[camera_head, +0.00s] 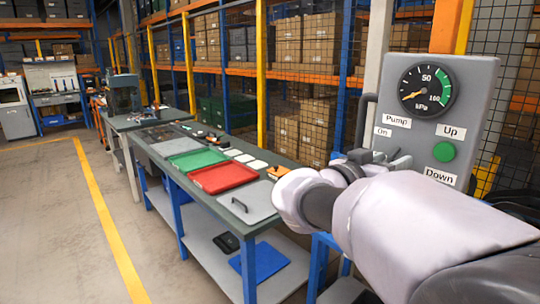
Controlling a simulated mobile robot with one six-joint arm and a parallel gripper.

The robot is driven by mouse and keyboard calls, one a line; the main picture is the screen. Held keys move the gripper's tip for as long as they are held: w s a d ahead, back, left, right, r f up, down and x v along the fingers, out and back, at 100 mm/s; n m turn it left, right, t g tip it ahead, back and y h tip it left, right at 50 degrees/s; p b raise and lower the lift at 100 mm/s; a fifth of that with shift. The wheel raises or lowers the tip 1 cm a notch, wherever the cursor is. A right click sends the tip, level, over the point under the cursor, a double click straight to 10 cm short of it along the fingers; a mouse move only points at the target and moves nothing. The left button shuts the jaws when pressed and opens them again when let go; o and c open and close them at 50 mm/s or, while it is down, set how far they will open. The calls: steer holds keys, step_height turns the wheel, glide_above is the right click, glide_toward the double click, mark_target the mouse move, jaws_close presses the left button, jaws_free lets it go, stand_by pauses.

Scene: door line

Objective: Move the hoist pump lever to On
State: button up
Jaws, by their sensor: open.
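The grey hoist control panel (478,92) stands upright at the right. It bears a "Pump" label (398,120) with an "On" label (382,132) below it at the left. My gripper (388,158) is open, in front of the panel's lower left, just below the "On" label. The pump lever cannot be made out clearly; the gripper and wrist cover the area below "On", so its position and any contact are hidden. A round kPa gauge (426,90) sits above the labels, its needle pointing to the lower left.
A green button (444,152) sits between the "Up" (451,131) and "Down" (440,176) labels. A dark curved bar (363,118) stands at the panel's left edge. A long workbench (172,165) with red (222,176) and green trays runs left; open floor lies beyond it.

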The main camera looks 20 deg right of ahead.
jaws_close()
stand_by(1.4)
